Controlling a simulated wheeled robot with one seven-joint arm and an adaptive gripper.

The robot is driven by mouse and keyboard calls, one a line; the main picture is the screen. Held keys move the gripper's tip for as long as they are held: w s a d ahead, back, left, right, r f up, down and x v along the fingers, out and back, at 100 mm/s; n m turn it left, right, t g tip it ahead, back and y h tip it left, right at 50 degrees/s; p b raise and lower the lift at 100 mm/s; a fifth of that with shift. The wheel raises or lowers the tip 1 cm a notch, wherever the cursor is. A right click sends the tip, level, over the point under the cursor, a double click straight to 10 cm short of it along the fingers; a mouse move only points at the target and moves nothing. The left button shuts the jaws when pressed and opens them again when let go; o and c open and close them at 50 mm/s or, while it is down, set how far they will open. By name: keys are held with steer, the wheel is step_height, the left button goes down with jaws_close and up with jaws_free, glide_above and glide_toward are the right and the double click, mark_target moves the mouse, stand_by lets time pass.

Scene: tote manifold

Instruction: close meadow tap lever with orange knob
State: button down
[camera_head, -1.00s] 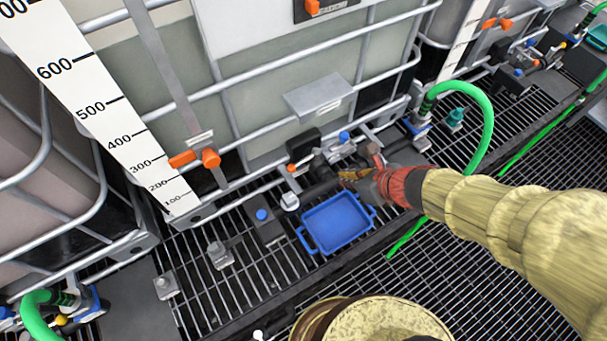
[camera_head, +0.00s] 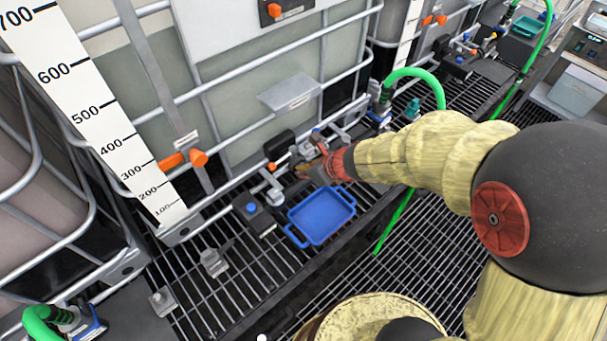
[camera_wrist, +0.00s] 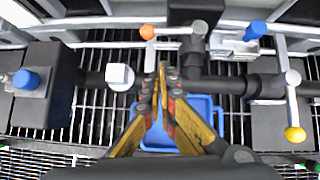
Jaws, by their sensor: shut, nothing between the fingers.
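The orange knob (camera_wrist: 147,31) sits at the left end of a short grey lever (camera_wrist: 171,31) in the wrist view. The lever runs sideways to a grey stem on the dark pipe (camera_wrist: 193,62), crossing the upright part of that pipe. In the head view the orange knob (camera_head: 271,166) shows low at the front of the pale tank. My gripper (camera_wrist: 162,68) is shut and empty, its yellow fingertips just below the lever in the wrist picture. Whether they touch it, I cannot tell. In the head view my gripper (camera_head: 306,172) is right of the knob.
A blue tray (camera_head: 290,228) lies on the grating below the valve. A white cap (camera_wrist: 120,76) is close left of my fingers. Blue knobs (camera_wrist: 26,80) (camera_wrist: 255,28) and a yellow knob (camera_wrist: 294,134) are around. A green hose (camera_head: 442,88) arches behind my arm.

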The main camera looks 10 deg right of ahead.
mark_target(283, 159)
steer(key=b+x, duration=0.1)
steer(key=x, duration=0.4)
steer(key=shift+w+f+b, duration=0.1)
steer(key=shift+f+b, duration=0.2)
steer(key=shift+b, duration=0.1)
steer(key=shift+w+a+f, duration=0.1)
steer(key=shift+w+a, duration=1.1)
steer(key=shift+w, duration=0.3)
steer(key=shift+w+a, duration=0.5)
steer(key=shift+a, duration=0.1)
